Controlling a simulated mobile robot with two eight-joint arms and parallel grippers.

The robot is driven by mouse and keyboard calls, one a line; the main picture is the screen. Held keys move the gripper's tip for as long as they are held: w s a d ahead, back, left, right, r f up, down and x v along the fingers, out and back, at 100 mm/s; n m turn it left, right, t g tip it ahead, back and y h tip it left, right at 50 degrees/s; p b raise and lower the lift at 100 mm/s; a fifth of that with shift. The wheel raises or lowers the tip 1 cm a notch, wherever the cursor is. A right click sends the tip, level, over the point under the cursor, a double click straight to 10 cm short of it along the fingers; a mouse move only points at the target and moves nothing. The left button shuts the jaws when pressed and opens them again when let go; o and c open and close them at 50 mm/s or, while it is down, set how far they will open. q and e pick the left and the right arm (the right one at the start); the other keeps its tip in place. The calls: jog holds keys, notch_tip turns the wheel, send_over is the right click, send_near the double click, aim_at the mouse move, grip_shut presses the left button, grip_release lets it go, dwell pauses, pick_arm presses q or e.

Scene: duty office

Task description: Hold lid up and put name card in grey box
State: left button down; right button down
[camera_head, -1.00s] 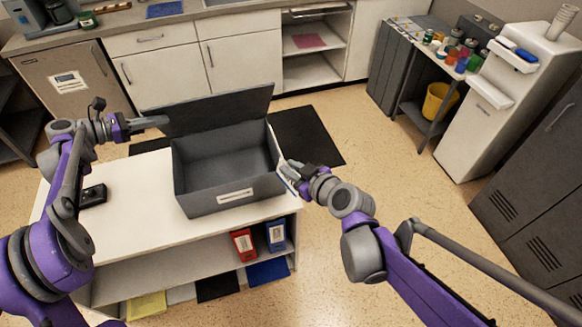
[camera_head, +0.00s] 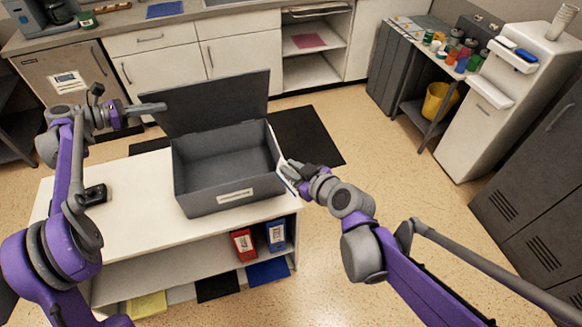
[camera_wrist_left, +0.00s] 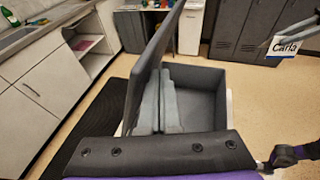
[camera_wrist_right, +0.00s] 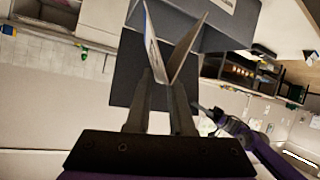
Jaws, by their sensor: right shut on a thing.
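The grey box (camera_head: 230,201) stands on the white table with its lid (camera_head: 215,101) raised at the far side. The box interior looks empty. My left gripper (camera_head: 160,107) is at the lid's left end; in the left wrist view its fingers (camera_wrist_left: 160,100) look closed together, on the box side of the lid (camera_wrist_left: 145,75). My right gripper (camera_head: 290,170) is shut on the folded white name card (camera_wrist_right: 188,52), just outside the box's right side. The card (camera_wrist_left: 283,46) reads "Carla" with a blue edge. Contact between left fingers and lid is unclear.
The white table (camera_head: 130,200) has a small black device (camera_head: 95,195) at its left. Red (camera_head: 243,245) and blue (camera_head: 276,235) binders stand on the shelf below. A black mat (camera_head: 310,135) lies on the floor behind.

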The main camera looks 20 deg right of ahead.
jog(key=w+a, duration=0.4)
jog(key=w, duration=0.5)
jog(key=w+a, duration=0.5)
jog(key=w, duration=0.5)
dwell(1.0)
jog(key=shift+f, duration=0.1)
notch_tip(320, 180, down, 13)
dwell(2.3)
jog(key=shift+f, duration=0.2)
dwell(0.4)
jog(key=shift+f, duration=1.9)
jog(key=c, duration=0.8)
grip_release()
jog(key=shift+s+f, duration=0.1)
